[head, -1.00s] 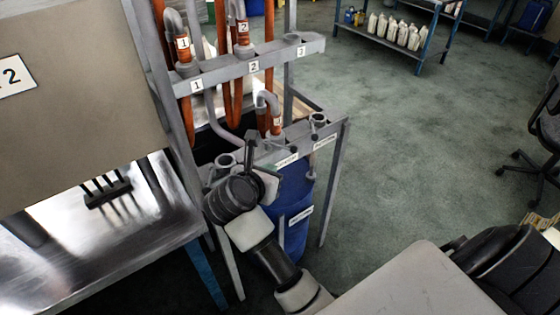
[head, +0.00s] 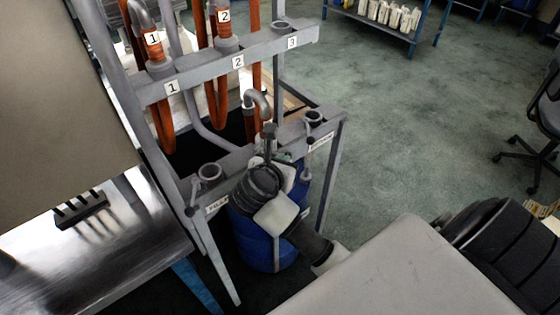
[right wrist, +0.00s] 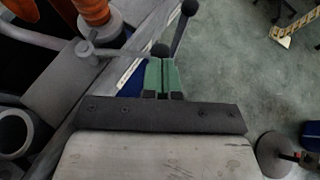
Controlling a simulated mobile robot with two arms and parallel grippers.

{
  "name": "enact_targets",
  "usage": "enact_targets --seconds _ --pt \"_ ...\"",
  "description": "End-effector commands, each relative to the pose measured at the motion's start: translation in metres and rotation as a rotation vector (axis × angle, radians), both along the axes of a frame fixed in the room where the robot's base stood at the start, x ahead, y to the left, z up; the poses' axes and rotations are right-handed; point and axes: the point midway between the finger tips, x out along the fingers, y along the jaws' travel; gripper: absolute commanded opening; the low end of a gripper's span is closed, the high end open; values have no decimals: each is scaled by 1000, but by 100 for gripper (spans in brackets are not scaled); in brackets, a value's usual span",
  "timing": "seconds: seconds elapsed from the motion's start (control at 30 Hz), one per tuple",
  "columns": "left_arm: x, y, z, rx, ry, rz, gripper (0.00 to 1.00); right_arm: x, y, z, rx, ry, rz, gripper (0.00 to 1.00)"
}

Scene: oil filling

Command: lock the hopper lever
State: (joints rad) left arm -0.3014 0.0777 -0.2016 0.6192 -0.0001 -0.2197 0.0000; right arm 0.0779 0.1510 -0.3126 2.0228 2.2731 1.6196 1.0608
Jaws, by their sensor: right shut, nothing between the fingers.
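In the head view the lower grey bar of the rack (head: 238,160) holds a bent grey pipe (head: 257,99) with an orange hose in its middle place. My right gripper (head: 270,158) is just in front of that place, mostly hidden by its own wrist. In the right wrist view its green fingertips (right wrist: 163,74) are shut together and empty. A grey lever with a dark ball knob (right wrist: 160,49) ends right at the fingertips; I cannot tell whether they touch. A second lever (right wrist: 184,27) stands up just beyond, with a dark ball at its end. My left gripper is not in view.
An upper bar (head: 238,66) carries places 1, 2 and 3, with hoses at 1 and 2. Empty ring holders (head: 209,171) (head: 314,117) sit at both ends of the lower bar. A blue drum (head: 262,240) stands below. A metal table (head: 60,260) is at left; open floor is at right.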

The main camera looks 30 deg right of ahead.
Motion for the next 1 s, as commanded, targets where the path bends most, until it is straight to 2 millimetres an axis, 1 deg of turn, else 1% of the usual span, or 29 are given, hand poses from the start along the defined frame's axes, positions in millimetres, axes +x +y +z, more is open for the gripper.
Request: enact_targets --seconds 0.17,0.33,0.5,0.83,1.0 --pt "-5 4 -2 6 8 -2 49 1 -1 -1 1 0 0 0" --pt "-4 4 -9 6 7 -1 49 7 -13 -4 7 -1 -5 0" --pt "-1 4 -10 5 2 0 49 9 -19 -2 0 0 -4 0" --pt "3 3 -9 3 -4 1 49 9 -22 -1 -8 -1 -6 0" --pt "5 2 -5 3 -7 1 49 11 -18 6 -6 -2 -6 0"
